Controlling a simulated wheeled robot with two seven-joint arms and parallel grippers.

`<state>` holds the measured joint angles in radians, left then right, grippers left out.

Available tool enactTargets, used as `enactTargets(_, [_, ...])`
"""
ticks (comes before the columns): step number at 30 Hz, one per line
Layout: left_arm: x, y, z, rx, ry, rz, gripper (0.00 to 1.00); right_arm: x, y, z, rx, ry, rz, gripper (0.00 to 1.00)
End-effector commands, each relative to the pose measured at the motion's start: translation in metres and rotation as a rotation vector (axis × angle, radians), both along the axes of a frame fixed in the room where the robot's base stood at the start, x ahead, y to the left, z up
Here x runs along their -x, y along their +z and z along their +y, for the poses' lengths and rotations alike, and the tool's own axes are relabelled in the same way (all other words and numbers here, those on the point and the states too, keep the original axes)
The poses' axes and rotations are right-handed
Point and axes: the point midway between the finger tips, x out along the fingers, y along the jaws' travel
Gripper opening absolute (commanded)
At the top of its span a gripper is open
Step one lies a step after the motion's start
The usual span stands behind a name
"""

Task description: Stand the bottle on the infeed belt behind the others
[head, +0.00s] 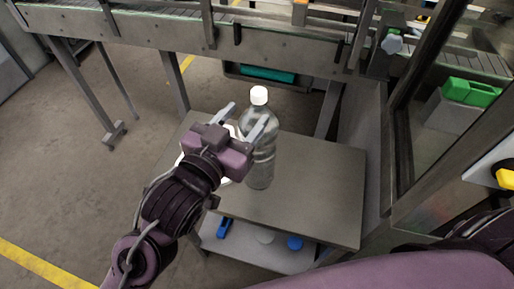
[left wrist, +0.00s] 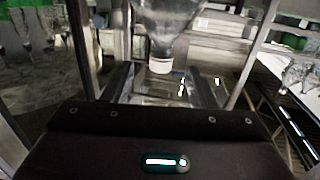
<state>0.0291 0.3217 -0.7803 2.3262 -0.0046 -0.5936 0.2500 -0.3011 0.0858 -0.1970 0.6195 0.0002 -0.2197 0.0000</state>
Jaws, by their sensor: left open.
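A clear bottle (head: 262,163) with a white cap (head: 259,95) stands upright on a small grey table (head: 310,190). My left gripper (head: 249,116) is open at the bottle's upper part, and one finger passes in front of the bottle in the head view. In the left wrist view the bottle (left wrist: 170,22) appears cap-down, between the two spread finger lines (left wrist: 178,85). I cannot tell whether a finger touches it. The conveyor (head: 150,32) runs along the top of the head view. My right gripper is not in view.
A white object (head: 184,160) lies on the table, partly behind my left gripper. Blue items (head: 295,243) sit on the lower shelf. A machine frame (head: 398,125) and green box (head: 470,92) stand at the right. Several clear bottles (left wrist: 20,42) show in the left wrist view.

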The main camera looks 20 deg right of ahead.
Motion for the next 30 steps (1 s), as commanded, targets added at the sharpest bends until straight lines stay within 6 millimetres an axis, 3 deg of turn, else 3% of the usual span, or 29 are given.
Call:
enactTargets(11, [-0.037, 0.010, -0.034, -0.001, 0.002, 0.002, 0.52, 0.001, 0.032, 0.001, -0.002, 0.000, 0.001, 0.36])
enactTargets(15, [-0.047, 0.006, -0.044, -0.002, 0.003, 0.001, 0.52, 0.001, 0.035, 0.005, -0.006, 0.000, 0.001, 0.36])
enactTargets(23, [-0.049, 0.003, -0.046, -0.002, 0.003, 0.001, 0.52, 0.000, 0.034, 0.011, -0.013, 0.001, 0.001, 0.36])
enactTargets(30, [-0.049, 0.003, -0.046, -0.002, 0.003, 0.002, 0.23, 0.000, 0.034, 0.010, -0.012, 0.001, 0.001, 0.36])
